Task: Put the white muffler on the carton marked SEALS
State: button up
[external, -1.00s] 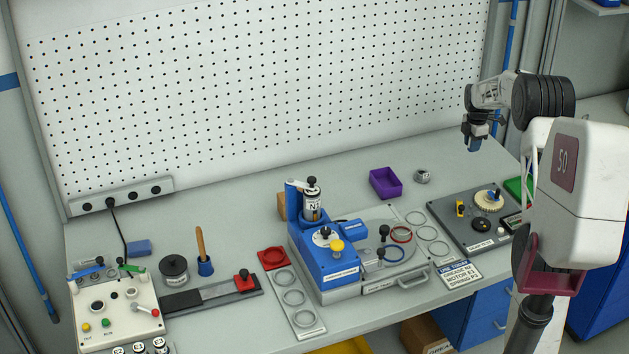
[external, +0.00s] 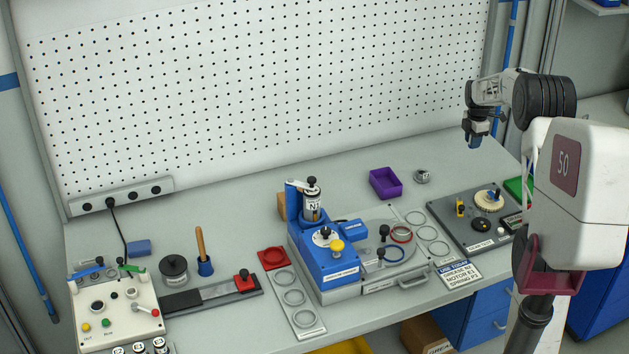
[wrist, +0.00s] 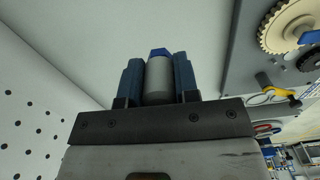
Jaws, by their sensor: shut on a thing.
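My gripper (external: 474,142) hangs in the air above the back right of the bench, fingers pointing down. In the wrist view its blue fingers (wrist: 157,80) are shut on a pale grey cylinder (wrist: 159,78) with a blue end. The cylinder could be the white muffler, but I cannot confirm this. Another brown box (external: 283,206) is partly hidden behind the blue fixture. I cannot tell which carton is marked SEALS.
A purple bin (external: 385,183) and a small metal part (external: 422,176) sit on the bench left of my gripper. A dark gear board (external: 477,222) lies below it. The blue fixture (external: 330,262) fills the middle. The bench's back strip is mostly clear.

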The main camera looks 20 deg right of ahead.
jog(key=w+a+r, duration=0.2)
jog(key=a, duration=1.3)
jog(key=w+a+r, duration=0.2)
jog(key=a, duration=1.3)
jog(key=w+a+r, duration=0.1)
jog(key=w+a, duration=0.1)
jog(key=a, duration=1.3)
jog(key=s+a+r, duration=0.1)
jog(key=s+a, duration=0.1)
jog(key=a, duration=0.6)
jog(key=s+a+r, duration=0.1)
jog(key=s+a, duration=0.1)
jog(key=a, duration=0.6)
jog(key=shift+r+n, duration=0.15)
jog(key=shift+n, duration=0.25)
jog(key=shift+f, duration=2.5)
jog(key=shift+f, duration=2.5)
